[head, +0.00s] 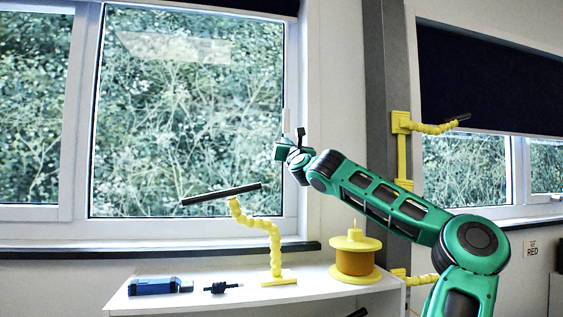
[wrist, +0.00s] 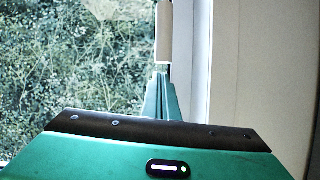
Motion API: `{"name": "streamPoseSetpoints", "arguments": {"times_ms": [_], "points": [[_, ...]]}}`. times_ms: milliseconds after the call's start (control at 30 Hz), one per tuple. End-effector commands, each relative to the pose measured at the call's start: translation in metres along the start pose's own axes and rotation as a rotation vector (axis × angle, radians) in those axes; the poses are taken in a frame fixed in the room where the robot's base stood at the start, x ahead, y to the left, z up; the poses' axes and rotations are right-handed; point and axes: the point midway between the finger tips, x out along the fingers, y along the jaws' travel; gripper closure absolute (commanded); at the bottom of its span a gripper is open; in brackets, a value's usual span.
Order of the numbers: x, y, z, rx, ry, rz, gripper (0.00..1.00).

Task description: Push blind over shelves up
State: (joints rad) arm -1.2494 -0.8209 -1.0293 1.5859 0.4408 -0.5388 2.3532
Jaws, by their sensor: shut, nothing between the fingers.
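Above the shelf (head: 330,290), a dark blind (head: 230,4) shows only as a narrow strip along the top of the left window; how far it extends above the picture is hidden. My gripper (head: 281,151) is raised in front of the right side of that window's frame, well below the blind. In the wrist view my gripper (wrist: 161,78) is shut and empty, its fingers together. A pale upright handle-like piece (wrist: 164,32) stands just past the fingertips; I cannot tell whether they touch. It also shows in the head view (head: 286,121), above the gripper.
The shelf holds a yellow jointed stand with a black bar (head: 274,250), a yellow spool (head: 355,258), a blue tool (head: 160,286) and a small black part (head: 220,288). A second dark blind (head: 490,85) half covers the right window. A yellow bracket (head: 402,145) juts from the grey post.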

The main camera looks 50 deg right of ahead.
Motion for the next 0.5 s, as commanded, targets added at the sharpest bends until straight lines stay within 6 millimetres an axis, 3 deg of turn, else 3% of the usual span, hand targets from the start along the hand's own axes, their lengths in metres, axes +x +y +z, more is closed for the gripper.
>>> {"name": "streamPoseSetpoints", "arguments": {"times_ms": [100,500], "points": [[0.0028,0.0007,0.0089,0.001,-0.004,0.000,1.00],[0.0032,0.0000,0.0136,0.003,-0.010,-0.002,1.00]]}}
